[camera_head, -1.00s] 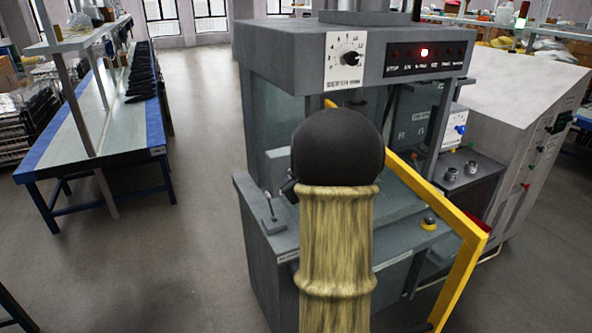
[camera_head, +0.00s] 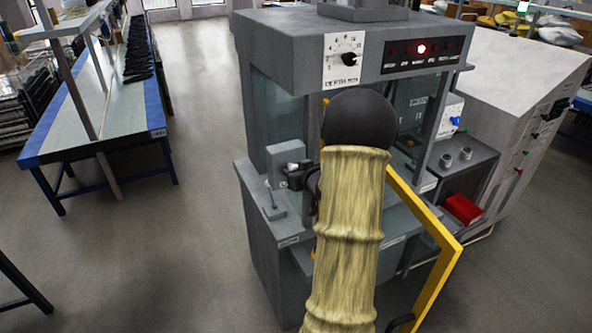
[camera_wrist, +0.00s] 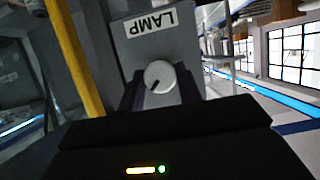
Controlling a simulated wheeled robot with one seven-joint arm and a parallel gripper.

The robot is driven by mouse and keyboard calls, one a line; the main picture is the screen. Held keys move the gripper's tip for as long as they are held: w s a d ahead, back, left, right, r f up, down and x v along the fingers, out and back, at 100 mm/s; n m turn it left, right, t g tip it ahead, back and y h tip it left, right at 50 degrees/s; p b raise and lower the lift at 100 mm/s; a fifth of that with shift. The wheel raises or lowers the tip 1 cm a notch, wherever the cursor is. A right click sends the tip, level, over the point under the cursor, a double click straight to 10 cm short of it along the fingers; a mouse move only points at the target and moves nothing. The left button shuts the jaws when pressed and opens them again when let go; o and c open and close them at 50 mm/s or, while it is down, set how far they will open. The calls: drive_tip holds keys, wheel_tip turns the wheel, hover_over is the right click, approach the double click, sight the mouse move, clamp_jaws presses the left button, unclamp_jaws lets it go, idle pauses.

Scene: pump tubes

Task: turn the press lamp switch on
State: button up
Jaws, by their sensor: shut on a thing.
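In the head view my gripper (camera_head: 297,178) is at the grey box (camera_head: 287,152) on the left side of the press (camera_head: 285,60). The knob itself is hidden there. My beige-sleeved arm covers part of the press opening.
A yellow bar frame (camera_head: 430,215) stands right of my arm. A small lever (camera_head: 271,203) stands on the ledge just left of my gripper. A red light (camera_head: 421,48) glows on the press's top panel. A blue-edged bench (camera_head: 95,115) is at left, with clear floor between.

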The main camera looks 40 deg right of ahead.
drive_tip(key=o, duration=0.9)
drive_tip(key=shift+o, duration=0.2)
drive_tip(key=shift+s+r, duration=0.1)
drive_tip(key=shift+s, duration=0.05)
drive_tip(key=b+v, duration=0.1)
drive_tip(key=v, duration=0.6)
drive_tip(key=shift+b, duration=0.4)
drive_tip(key=shift+a, duration=0.2)
